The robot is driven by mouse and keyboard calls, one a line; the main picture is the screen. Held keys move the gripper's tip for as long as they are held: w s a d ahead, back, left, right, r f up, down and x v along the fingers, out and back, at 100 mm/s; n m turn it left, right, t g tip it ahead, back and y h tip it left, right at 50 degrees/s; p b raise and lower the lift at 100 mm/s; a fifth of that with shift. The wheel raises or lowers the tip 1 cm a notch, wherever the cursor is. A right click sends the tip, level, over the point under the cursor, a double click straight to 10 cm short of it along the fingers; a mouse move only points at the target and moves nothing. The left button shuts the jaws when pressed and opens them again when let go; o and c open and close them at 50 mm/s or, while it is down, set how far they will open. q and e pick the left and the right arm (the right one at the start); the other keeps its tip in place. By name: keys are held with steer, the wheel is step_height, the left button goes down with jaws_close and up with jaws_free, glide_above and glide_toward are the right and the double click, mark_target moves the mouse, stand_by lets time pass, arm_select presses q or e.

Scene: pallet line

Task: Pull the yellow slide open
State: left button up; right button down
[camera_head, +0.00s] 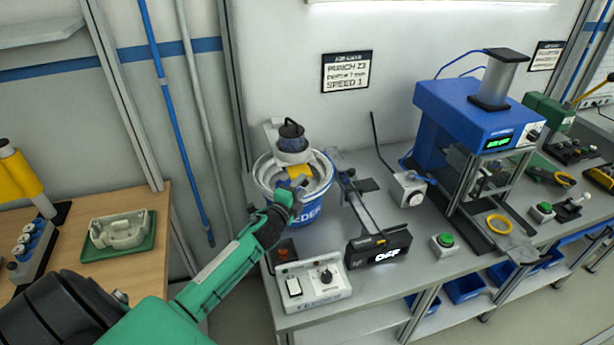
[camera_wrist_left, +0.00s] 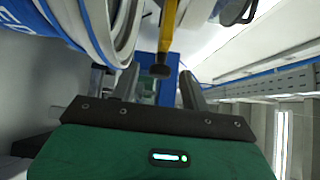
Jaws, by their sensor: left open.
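The yellow slide (camera_head: 299,174) shows as a small yellow patch at the front of the feeder bowl, partly hidden behind my gripper. In the left wrist view it is a yellow bar (camera_wrist_left: 168,28) with a dark end that lies between my fingers as seen from the wrist. My left gripper (camera_head: 287,198) is in front of the bowl, close to the slide. Its two fingers (camera_wrist_left: 160,78) stand apart in the left wrist view, one on each side of the bar's dark end. I cannot tell whether they touch it. My right gripper is not in view.
The blue and white feeder bowl (camera_head: 322,192) stands close beside my left gripper. A switch box (camera_head: 313,291) and a box with a lit display (camera_head: 378,247) stand at the bench's front. A blue press (camera_head: 462,117) stands to the right. A wooden table (camera_head: 140,268) is at left.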

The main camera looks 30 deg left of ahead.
mark_target(297, 167)
arm_select(q)
steer(key=shift+w+a+p, duration=0.15)
steer(key=shift+w+p, duration=0.35)
steer(key=shift+w, duration=1.75)
jaws_close()
